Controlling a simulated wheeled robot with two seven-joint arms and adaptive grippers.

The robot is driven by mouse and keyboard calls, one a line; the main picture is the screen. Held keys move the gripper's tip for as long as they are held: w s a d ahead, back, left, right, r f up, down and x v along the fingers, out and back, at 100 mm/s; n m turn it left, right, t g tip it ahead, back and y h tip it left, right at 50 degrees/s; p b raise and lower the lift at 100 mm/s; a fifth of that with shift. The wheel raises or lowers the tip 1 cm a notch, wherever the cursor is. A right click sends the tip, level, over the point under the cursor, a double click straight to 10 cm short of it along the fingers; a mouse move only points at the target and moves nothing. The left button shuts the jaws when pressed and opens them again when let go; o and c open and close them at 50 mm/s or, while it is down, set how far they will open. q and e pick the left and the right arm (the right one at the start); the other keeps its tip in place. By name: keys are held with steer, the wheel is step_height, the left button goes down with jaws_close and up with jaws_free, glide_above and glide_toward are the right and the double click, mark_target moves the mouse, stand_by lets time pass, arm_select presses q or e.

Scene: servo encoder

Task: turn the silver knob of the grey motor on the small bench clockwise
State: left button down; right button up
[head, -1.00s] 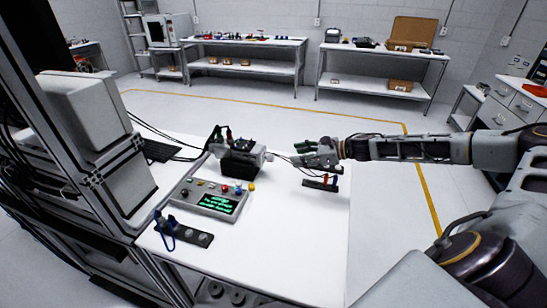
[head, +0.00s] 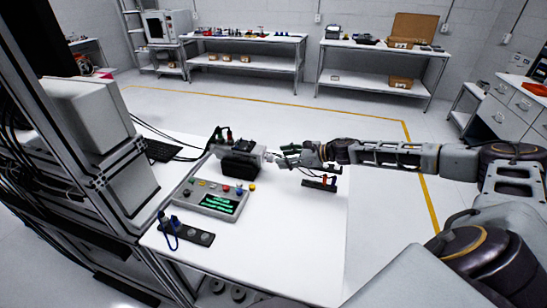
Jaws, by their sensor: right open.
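The grey motor (head: 244,158) sits on a black mount on the small white bench (head: 290,231). Its silver knob (head: 269,157) is at its right end, small in this view. My right gripper (head: 282,157) comes in from the right with its fingers pointing left at the knob. The jaws are open and their tips are close to the knob or around its edge; I cannot tell whether they touch it. My left gripper is not in view.
A black strip with a blue cable (head: 187,234) lies near the front left. A small black rack (head: 319,184) lies under my right forearm. The bench's front right is clear.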

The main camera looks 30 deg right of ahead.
mark_target(274, 158)
steer(key=shift+p+x, duration=0.3)
steer(key=shift+x, duration=0.6)
steer(key=shift+w+a+f, duration=0.15)
steer(key=shift+w+a, duration=0.15)
steer(key=shift+w, duration=0.15)
steer(key=shift+w+a+f+p, duration=0.25)
steer(key=shift+w+a+p, duration=0.05)
steer(key=shift+w+p, duration=0.15)
steer(key=shift+w+a+f, duration=0.25)
steer(key=shift+w+a, duration=0.05)
steer(key=shift+w, duration=0.15)
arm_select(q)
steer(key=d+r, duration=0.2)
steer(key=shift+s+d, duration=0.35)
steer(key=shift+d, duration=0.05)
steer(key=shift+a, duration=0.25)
arm_select(e)
steer(key=shift+c, duration=0.3)
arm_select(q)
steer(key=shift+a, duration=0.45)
arm_select(e)
steer(key=c, duration=0.9)
